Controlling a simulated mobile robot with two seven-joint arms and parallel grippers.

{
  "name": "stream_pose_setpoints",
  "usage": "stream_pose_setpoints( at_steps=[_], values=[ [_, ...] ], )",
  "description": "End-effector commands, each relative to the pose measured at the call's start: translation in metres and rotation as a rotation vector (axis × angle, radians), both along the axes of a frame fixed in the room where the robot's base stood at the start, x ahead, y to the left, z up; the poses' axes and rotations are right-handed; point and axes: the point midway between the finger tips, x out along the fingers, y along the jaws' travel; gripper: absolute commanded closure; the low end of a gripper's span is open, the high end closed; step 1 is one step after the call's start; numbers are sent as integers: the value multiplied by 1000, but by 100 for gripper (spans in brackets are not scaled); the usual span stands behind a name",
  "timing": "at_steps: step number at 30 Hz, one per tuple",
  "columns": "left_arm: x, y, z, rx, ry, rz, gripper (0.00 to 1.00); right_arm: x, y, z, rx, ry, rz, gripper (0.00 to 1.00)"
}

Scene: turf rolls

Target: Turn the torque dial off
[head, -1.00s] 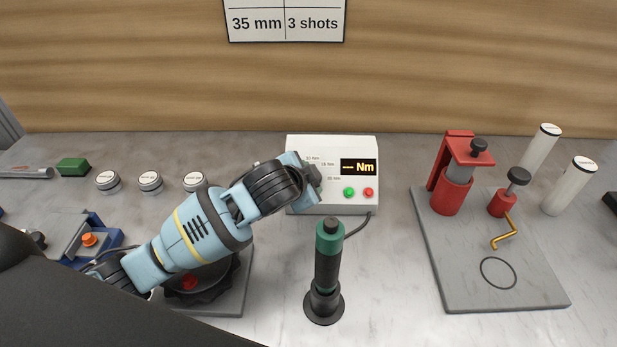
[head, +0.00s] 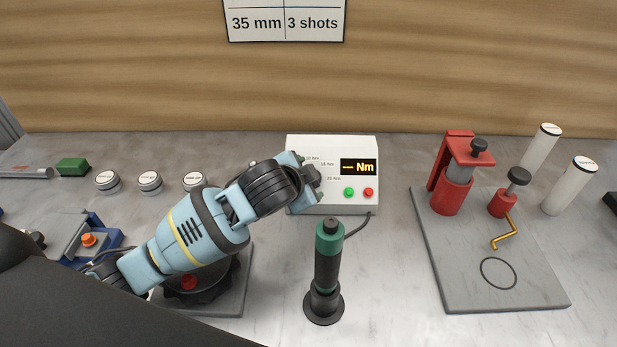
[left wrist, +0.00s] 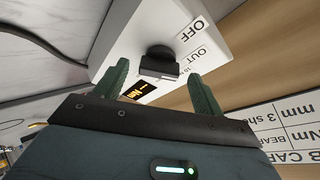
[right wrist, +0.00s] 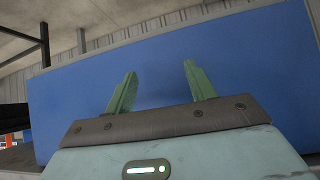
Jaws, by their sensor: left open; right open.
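The white torque control box (head: 330,144) stands against the wooden back wall. Its display (head: 358,167) reads "-- Nm". The black torque dial (left wrist: 158,62) shows in the left wrist view between and just beyond my left fingertips, with an "OFF" label (left wrist: 190,30) and an "OUT" label beside it. In the head view my left gripper (head: 312,183) is in front of the box's left half and hides the dial. My left gripper is open around the line of the dial; I cannot tell whether it touches. My right gripper (right wrist: 159,70) is open and empty, away from the bench.
A green and black driver (head: 327,260) stands upright in front of the box. A green button (head: 349,192) and a red button (head: 369,192) are on the box. A grey plate (head: 458,285) with red tools lies right. Several lidded tins (head: 150,182) stand left.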

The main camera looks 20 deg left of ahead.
Motion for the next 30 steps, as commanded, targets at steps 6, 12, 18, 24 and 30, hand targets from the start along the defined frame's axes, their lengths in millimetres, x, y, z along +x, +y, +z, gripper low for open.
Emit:
stream_pose_setpoints(
  at_steps=[6,12,18,24,30],
  values=[
    [-27,3,19,0,-1,-1,31,-1,0,-1,0,2,0,45],
    [-46,5,34,0,-1,1,31,0,0,0,0,1,0,45],
    [-52,5,38,1,1,1,31,0,0,0,0,1,0,45],
    [-52,5,38,1,1,1,31,0,0,0,0,1,1,45],
    [-48,-4,41,66,9,-77,57,0,0,0,0,1,0,45]
  ],
)
